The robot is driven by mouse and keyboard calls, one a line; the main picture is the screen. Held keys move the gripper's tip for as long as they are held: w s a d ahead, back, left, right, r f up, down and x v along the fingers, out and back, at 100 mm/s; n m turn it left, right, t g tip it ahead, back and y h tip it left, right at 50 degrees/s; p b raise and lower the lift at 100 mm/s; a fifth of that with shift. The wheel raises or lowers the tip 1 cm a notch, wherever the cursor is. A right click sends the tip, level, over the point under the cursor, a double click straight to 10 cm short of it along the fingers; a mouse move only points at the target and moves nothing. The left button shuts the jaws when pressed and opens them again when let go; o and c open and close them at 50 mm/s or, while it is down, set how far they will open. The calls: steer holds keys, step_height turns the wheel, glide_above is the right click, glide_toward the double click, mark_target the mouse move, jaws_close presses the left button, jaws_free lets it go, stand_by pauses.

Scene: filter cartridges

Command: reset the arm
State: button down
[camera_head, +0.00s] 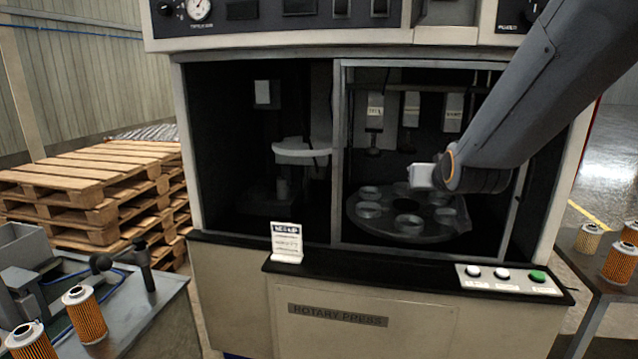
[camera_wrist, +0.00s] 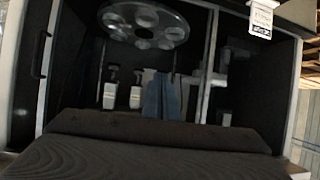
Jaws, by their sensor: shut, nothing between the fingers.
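My arm reaches in from the upper right in the head view. Its end, with my gripper (camera_head: 424,176), is in front of the open right bay of the rotary press (camera_head: 338,321), above the round turntable (camera_head: 400,228). My gripper is shut and empty; its fingers are hard to make out. In the wrist view a dark ribbed part of my own fills the bottom. The turntable also shows at the top of that view (camera_wrist: 146,24), which sees the press upside down. The turntable carries several round cups, and I see no cartridge in them.
Orange filter cartridges stand on the left bench (camera_head: 150,325) and the right table (camera_head: 585,262). A small sign (camera_head: 287,242) and a button panel (camera_head: 507,280) sit on the press ledge. A frame post (camera_head: 338,150) divides the bays. Wooden pallets (camera_head: 90,190) are stacked behind left.

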steer(key=s+a+f+g, duration=0.2)
steer(key=s+f+g, duration=0.3)
steer(key=s+f, duration=0.5)
steer(key=s+a+f+g+y, duration=0.1)
steer(key=s+a+f+g, duration=0.2)
steer(key=s+f+g, duration=0.3)
steer(key=s+f, duration=0.4)
steer(key=s, duration=0.6)
steer(key=shift+f+n+g, duration=0.3)
steer(key=shift+f+n, duration=0.05)
steer(key=shift+n, duration=0.05)
steer(key=shift+d, duration=0.1)
